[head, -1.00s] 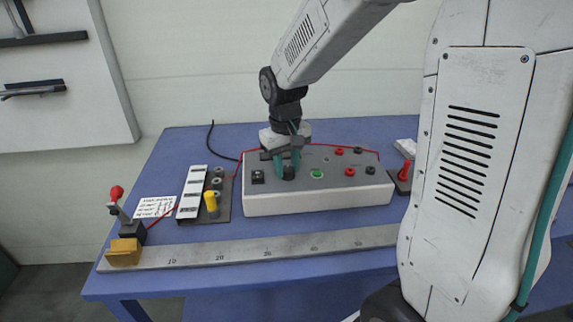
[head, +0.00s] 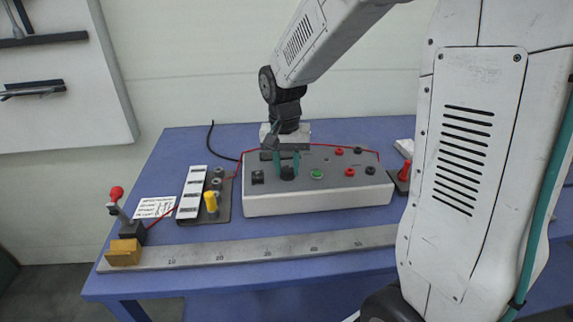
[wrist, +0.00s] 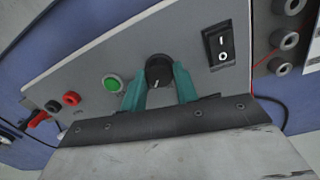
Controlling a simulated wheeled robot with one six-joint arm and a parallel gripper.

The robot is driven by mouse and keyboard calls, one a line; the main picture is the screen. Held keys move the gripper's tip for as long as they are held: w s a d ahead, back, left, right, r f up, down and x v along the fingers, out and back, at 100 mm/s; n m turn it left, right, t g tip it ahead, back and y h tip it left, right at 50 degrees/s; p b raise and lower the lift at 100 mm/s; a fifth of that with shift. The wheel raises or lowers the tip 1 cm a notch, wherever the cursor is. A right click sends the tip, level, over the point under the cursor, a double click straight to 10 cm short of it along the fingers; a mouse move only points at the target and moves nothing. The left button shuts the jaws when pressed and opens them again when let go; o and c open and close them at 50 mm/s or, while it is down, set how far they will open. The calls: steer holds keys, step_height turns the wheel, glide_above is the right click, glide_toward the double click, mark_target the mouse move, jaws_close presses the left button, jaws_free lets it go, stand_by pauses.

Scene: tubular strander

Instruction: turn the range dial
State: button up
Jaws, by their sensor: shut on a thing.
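The range dial is a round black knob with a white pointer line, on the grey top panel of a white box (head: 318,203). In the wrist view the dial (wrist: 158,70) sits between the green fingertips of my gripper (wrist: 160,82). My gripper is shut on the dial, one finger on each side. In the head view my gripper (head: 287,166) points down at the dial (head: 287,174), which the fingers partly flank. A green button (wrist: 113,83) lies on one side of the dial and a black rocker switch (wrist: 219,45) on the other.
Red and black sockets (head: 350,172) fill the panel's right side. A board with a yellow plug (head: 211,202) stands left of the box. A long metal ruler bar (head: 250,245) runs along the front. A red-handled clamp (head: 405,171) stands at right.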

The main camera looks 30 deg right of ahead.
mark_target(285, 169)
stand_by(0.4)
steer(key=o, duration=1)
steer(key=shift+r, duration=0.1)
step_height(285, 169, up, 8)
steer(key=shift+w+a+f, duration=0.1)
steer(key=shift+a+f, duration=0.05)
steer(key=shift+f, duration=0.05)
